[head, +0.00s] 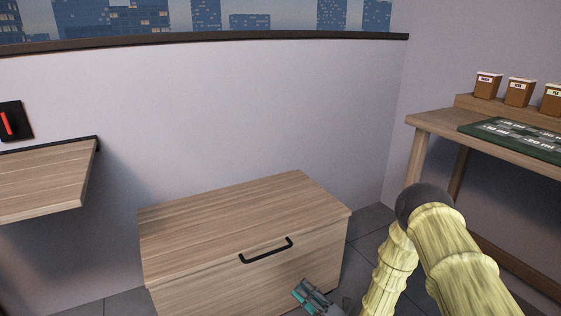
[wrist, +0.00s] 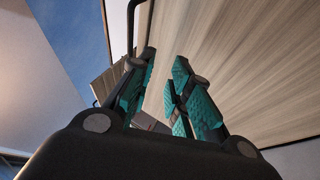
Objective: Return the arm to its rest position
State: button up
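My arm, in pale yellow wood-grain links with a dark round joint (head: 425,204), comes in at the lower right of the head view and bends down. My gripper (head: 303,292) shows at the bottom edge, in front of the wooden chest and below its handle. In the wrist view, my gripper (wrist: 165,62) has its two teal-padded fingers apart, with a gap between them and nothing held there. Part of the wrist and forearm is cut off by the bottom of the head view.
A wooden chest (head: 235,212) with a black handle (head: 266,250) stands shut against the wall. A wooden desk (head: 432,124) at the right bears a green mat (head: 515,137) and several brown boxes. A wall shelf (head: 48,180) juts out at the left. Grey floor (head: 368,222) shows between chest and desk.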

jog(key=s+d+f+m+g+h+p, duration=0.1)
jog(key=s+d+f+m+g+h, duration=0.15)
jog(key=s+f+m+h, duration=0.45)
jog(key=s+d+f+m+g+h, duration=0.25)
jog(key=s+f+m+h, duration=0.25)
jog(key=s+f+m, duration=0.4)
jog(key=s+d+r+m+g+h+p, duration=0.1)
jog(key=s+d+m+g+h, duration=0.35)
jog(key=s, duration=0.75)
jog(key=s+d+r+m+g+h, duration=0.1)
jog(key=s+d+m+g, duration=0.4)
jog(key=s+m, duration=0.55)
notch_tip(320, 180, up, 38)
jog(key=s+n+p, duration=0.1)
jog(key=p, duration=3.7)
jog(key=shift+s+f, duration=0.2)
jog(key=shift+s, duration=0.05)
jog(key=shift+d, duration=0.1)
